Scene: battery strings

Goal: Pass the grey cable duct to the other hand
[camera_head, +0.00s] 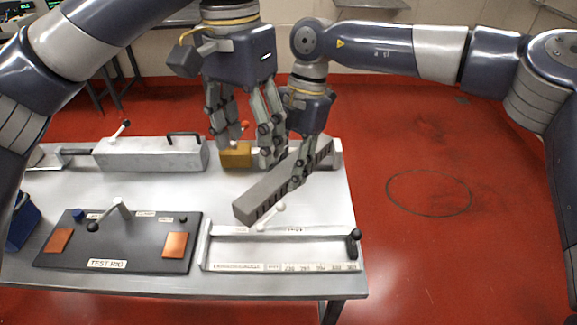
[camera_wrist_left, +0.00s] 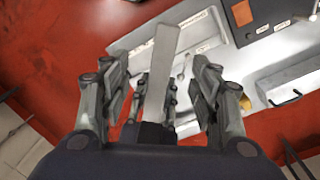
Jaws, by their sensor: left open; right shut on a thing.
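The grey cable duct (camera_head: 265,193) is a long slotted bar, held at a slant above the right part of the table. My right gripper (camera_head: 300,178) is shut on it, beyond its middle towards the far end. My left gripper (camera_head: 246,158) is open, just left of the right gripper and above the duct's far part. In the left wrist view the duct (camera_wrist_left: 161,75) runs between the spread fingers of the left gripper (camera_wrist_left: 160,95), with free space on both sides. Part of the right gripper shows behind it there.
Below the duct lies a white tray (camera_head: 215,250) with a scale strip and a black-knobbed lever. The dark test rig board (camera_head: 130,255) is left of it. A grey box with a handle (camera_head: 150,155) and an orange-yellow block (camera_head: 236,155) stand at the back. Red floor lies right of the table.

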